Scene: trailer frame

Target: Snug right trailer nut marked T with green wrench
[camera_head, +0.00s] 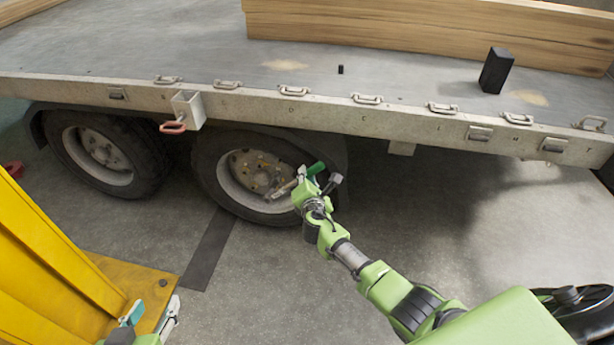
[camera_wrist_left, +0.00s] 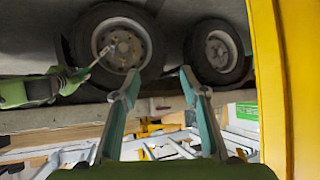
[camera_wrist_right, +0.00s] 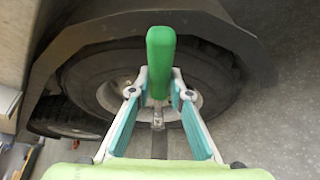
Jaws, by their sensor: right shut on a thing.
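The right trailer wheel (camera_head: 230,192) has a rusty hub with several nuts; I cannot read a T mark on any of them. My right gripper (camera_head: 303,178) is shut on the green wrench (camera_head: 316,168) in front of this wheel. In the right wrist view the wrench's green handle (camera_wrist_right: 160,55) stands between the fingers (camera_wrist_right: 160,80), and its metal end points at the hub. In the left wrist view the wrench (camera_wrist_left: 101,56) reaches the hub's edge; whether it sits on a nut is unclear. My left gripper (camera_head: 150,318) is open and empty, also in the left wrist view (camera_wrist_left: 158,84).
The trailer bed (camera_head: 380,85) overhangs the wheels, with a red-ended bracket (camera_head: 187,110) on its side rail. A second wheel (camera_head: 100,155) stands at left. A yellow frame (camera_head: 50,265) stands near my left gripper. The floor at right is mostly clear.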

